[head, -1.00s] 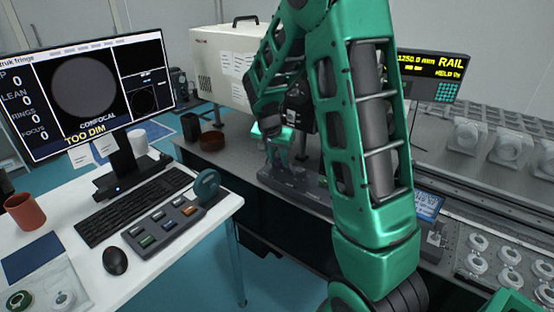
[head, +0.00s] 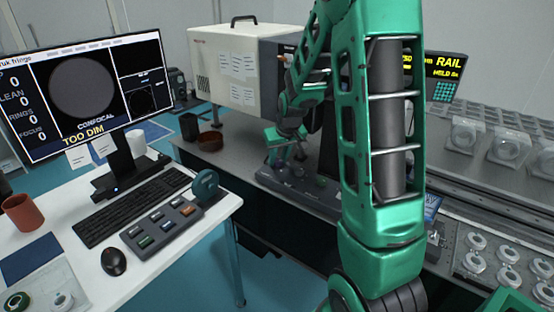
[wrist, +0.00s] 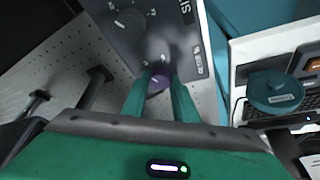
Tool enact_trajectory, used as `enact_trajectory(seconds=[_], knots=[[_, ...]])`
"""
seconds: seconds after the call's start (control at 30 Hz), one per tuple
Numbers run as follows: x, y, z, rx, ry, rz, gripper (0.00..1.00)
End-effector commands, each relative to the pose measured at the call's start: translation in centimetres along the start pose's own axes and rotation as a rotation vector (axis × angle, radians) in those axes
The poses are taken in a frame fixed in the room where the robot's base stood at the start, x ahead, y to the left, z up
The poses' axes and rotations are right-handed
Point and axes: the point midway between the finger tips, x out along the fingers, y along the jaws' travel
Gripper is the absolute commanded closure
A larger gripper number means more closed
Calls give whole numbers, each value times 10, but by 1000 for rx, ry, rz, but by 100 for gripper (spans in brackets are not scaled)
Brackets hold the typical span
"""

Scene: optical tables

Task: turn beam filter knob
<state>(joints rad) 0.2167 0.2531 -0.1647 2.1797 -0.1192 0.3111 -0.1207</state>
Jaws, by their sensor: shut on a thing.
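A dark grey control box (head: 300,188) with a row of small knobs stands on the optical table's front edge in the head view. In the wrist view its panel (wrist: 115,35) fills the upper middle, with a dial and printed marks. A small purple knob (wrist: 157,83) with a pale pointer line sits between the two green fingers. My gripper (wrist: 159,88) is shut on this knob, one finger on each side. In the head view my gripper (head: 283,150) is at the box's left end, and its contact is too small to see. No label naming the knob is readable.
A monitor (head: 85,90) reads "CONFOCAL" and "TOO DIM". A white desk (head: 190,240) holds a keyboard, mouse and button pad. A teal round object (wrist: 275,90) lies right of the panel. Posts (wrist: 95,88) stand left of my fingers. My arm hides part of the table.

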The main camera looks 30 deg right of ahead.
Motion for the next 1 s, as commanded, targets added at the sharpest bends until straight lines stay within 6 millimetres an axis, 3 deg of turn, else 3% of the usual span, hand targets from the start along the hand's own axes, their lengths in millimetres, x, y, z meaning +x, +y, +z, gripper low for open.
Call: enact_trajectory(seconds=[0.7,0.73,0.8,1.0], knots=[[-2,-2,-6,-79,14,-34,96],[-2,-2,-6,-79,14,-34,72],[-2,-2,-6,-78,12,-34,55],[-1,-1,-3,-75,6,-32,55]])
